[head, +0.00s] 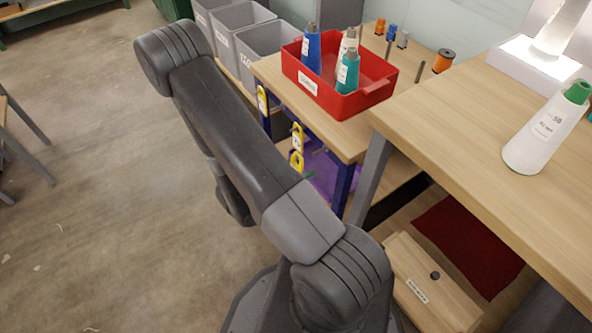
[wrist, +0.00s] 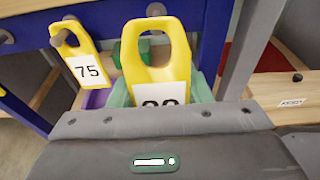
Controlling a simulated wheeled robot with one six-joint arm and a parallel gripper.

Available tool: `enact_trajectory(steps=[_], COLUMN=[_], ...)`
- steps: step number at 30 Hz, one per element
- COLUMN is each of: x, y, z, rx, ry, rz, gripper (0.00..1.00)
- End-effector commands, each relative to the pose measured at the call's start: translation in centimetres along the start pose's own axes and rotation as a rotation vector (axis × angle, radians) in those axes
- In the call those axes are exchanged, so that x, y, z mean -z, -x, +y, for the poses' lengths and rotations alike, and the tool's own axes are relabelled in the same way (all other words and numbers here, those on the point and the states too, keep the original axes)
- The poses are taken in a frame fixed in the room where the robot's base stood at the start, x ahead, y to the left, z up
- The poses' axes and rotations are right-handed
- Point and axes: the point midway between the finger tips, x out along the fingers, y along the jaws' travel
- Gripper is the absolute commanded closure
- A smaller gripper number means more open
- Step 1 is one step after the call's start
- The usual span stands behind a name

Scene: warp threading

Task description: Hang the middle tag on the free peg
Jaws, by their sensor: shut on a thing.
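My gripper (wrist: 160,95) is shut on a yellow tag (wrist: 181,55) in the wrist view. The tag stands upright, its hole upward, and its printed number is half hidden by the gripper body. A grey peg end (wrist: 156,10) shows just above the tag's top edge; I cannot tell the depth between them. A second yellow tag (wrist: 86,70), marked 75, hangs from a peg to the left. In the head view, yellow tags (head: 262,101) and (head: 297,136) hang along the table's side, and a lower tag (head: 296,162) is beside my arm, which hides most of my gripper.
Another peg (wrist: 6,36) is at the far left of the blue rail (wrist: 108,22). A red bin (head: 345,105) with bottles stands on the table above. A wooden box (head: 430,285) and a red mat (head: 468,245) lie below at right.

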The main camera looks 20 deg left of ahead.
Motion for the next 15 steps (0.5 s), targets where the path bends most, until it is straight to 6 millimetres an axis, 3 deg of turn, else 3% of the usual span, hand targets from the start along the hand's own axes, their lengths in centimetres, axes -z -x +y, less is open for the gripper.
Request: enact_trajectory(steps=[15], x=[-0.4], y=[-3.2], z=[-0.1], rx=[0.003], ry=[0.000], rz=[-0.001], gripper=[0.77])
